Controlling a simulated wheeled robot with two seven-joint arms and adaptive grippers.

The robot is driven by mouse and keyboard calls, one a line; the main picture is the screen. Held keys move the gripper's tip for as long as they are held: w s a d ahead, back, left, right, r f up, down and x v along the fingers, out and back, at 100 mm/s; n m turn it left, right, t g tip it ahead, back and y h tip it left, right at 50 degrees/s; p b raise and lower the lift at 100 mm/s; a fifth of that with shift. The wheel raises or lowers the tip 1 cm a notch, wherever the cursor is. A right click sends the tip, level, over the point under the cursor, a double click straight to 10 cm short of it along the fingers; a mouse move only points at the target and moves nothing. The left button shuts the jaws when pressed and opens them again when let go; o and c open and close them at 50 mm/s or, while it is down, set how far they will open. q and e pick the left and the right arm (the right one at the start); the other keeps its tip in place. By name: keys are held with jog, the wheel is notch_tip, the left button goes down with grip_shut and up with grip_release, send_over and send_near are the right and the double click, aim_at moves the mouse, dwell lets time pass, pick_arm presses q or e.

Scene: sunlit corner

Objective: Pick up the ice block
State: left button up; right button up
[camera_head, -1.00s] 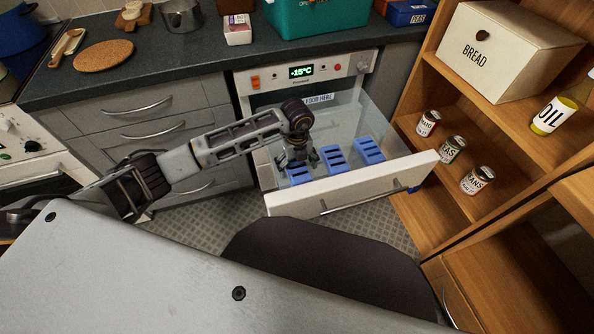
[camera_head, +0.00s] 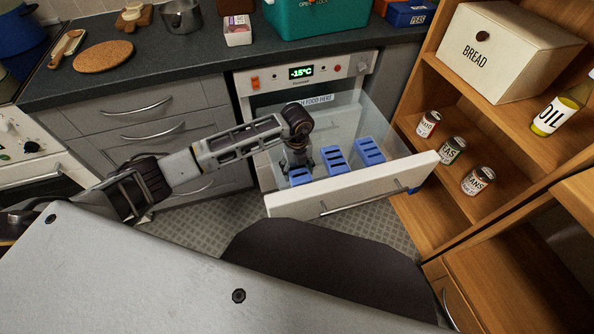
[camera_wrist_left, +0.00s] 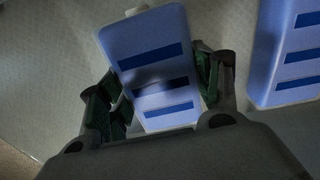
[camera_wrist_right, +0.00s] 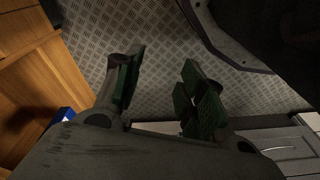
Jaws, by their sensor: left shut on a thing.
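Several blue ice blocks with dark slots stand in the open freezer drawer (camera_head: 345,198) in the head view. The leftmost ice block (camera_head: 300,177) is under my left gripper (camera_head: 297,165). In the left wrist view that ice block (camera_wrist_left: 150,62) sits between the two green-padded fingers of my left gripper (camera_wrist_left: 160,95), which is shut on it. The middle ice block (camera_head: 335,160) and the right ice block (camera_head: 369,152) stand to its right. One neighbour ice block (camera_wrist_left: 290,55) shows in the left wrist view. My right gripper (camera_wrist_right: 160,88) is open and empty over the patterned floor.
A wooden shelf (camera_head: 420,200) with several cans stands close on the right. The dark counter (camera_head: 215,50) runs above the freezer. A dark rounded shape (camera_head: 320,270) covers floor in front.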

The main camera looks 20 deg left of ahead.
aim_at(297, 168)
pick_arm(q)
jog(key=c, duration=0.4)
jog(key=shift+r, duration=0.1)
jog(key=shift+r, duration=0.35)
jog(key=shift+r+p, duration=0.9)
jog(key=shift+r, duration=3.7)
pick_arm(e)
jog(key=shift+s+d+f, duration=0.1)
jog(key=shift+d+f, duration=0.1)
jog(key=shift+f, duration=0.7)
jog(key=shift+w+d+f, duration=0.1)
jog(key=shift+d+f, duration=0.1)
jog(key=shift+f, duration=0.75)
jog(key=shift+s+d+f, duration=0.1)
jog(key=shift+d+f, duration=0.1)
jog(key=shift+f, duration=0.7)
